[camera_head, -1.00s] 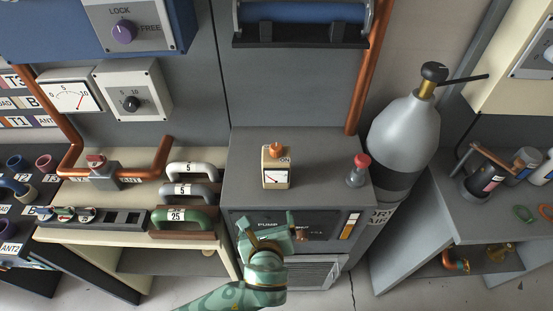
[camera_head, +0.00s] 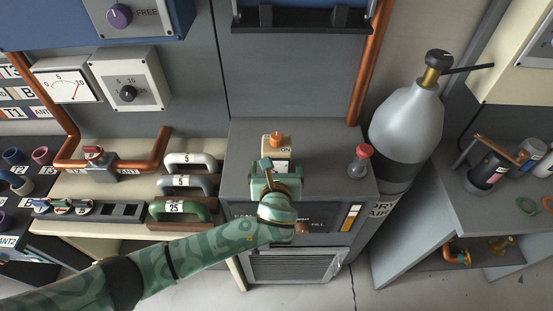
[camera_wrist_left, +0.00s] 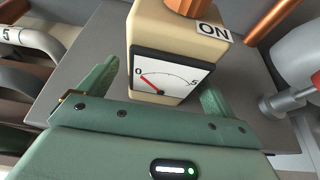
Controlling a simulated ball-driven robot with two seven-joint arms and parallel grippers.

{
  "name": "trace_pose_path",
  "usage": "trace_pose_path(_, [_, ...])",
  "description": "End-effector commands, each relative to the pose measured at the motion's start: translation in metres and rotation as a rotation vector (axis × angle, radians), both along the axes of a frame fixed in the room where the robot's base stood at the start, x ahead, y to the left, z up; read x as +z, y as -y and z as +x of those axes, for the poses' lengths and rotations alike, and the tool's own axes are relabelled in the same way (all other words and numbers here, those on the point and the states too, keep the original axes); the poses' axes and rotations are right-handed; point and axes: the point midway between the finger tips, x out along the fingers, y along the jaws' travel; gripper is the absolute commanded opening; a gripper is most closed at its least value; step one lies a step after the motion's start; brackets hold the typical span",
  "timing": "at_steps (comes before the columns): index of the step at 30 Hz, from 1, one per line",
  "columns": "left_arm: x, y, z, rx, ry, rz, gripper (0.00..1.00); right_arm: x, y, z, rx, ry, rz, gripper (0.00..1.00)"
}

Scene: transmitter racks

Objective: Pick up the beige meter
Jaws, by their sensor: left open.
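The beige meter (camera_head: 276,146) stands upright on top of the grey cabinet (camera_head: 320,150) in the head view. It has an orange knob on top and an ON label. In the left wrist view the beige meter (camera_wrist_left: 186,45) shows its white dial face with a red needle near 0. My left gripper (camera_head: 276,170) is open just in front of the meter, hiding its lower part in the head view. In the wrist view the left fingers (camera_wrist_left: 156,88) stand on either side of the meter's lower front. I cannot tell whether they touch it. My right gripper is not in view.
A large grey gas cylinder (camera_head: 405,130) is further right. Handles (camera_head: 185,187) labelled 5 and 25 lie on the bench at left. A copper pipe (camera_head: 368,70) runs behind.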

Motion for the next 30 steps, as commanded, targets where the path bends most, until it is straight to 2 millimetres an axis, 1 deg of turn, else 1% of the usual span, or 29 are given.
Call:
trace_pose_path(1, [-0.006,0.001,0.009,0.0,0.002,0.002,0.91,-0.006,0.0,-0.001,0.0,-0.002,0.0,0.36])
trace_pose_path(3, [-0.01,0.001,0.018,-0.001,0.001,0.002,0.91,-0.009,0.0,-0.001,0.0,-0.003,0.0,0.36])
trace_pose_path(6, [-0.013,0.001,0.026,-0.001,-0.001,0.0,0.91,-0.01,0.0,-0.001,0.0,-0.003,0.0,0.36])
trace_pose_path(13, [-0.012,0.001,0.027,-0.001,-0.001,0.0,0.91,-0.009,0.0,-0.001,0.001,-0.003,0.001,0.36])
trace_pose_path(19, [-0.012,0.001,0.026,-0.001,-0.001,0.0,0.35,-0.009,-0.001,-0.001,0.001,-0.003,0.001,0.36])
trace_pose_path(21, [-0.011,0.001,0.027,-0.001,0.001,-0.001,0.25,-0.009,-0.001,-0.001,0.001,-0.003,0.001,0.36])
trace_pose_path(27, [-0.011,0.001,0.027,-0.001,0.0,-0.001,0.25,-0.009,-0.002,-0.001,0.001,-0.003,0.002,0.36])
trace_pose_path(30, [-0.006,0.001,0.027,-0.001,0.001,-0.003,0.25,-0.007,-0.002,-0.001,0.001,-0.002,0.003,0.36])
